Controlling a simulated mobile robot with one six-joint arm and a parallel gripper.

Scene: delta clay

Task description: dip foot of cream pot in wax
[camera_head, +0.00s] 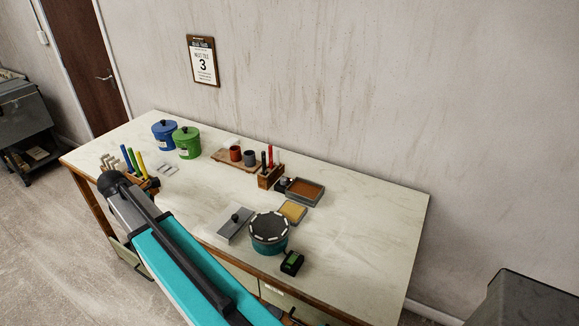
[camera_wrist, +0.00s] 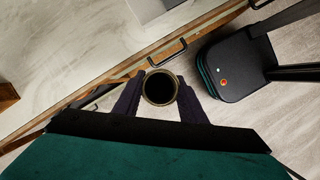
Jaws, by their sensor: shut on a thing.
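In the wrist view my gripper (camera_wrist: 159,96) is shut on a round pot (camera_wrist: 161,99), one dark finger on each side. I look down into its dark mouth; its rim is pale tan. Its foot is hidden below. The pot is in front of the table's edge, over the floor side. In the head view my arm crosses the lower left, and the pot cannot be made out. A grey tray with an amber-brown surface (camera_head: 305,190) and a smaller tray with a yellow surface (camera_head: 292,212) lie on the table; I cannot tell which holds wax.
A teal round device with a black top (camera_head: 268,233), a grey flat box with a knob (camera_head: 234,225) and a small black-green device (camera_head: 292,262) stand near the trays. A tool block (camera_head: 270,177), two small cups and lidded blue and green tins stand farther left. The table's right end is clear.

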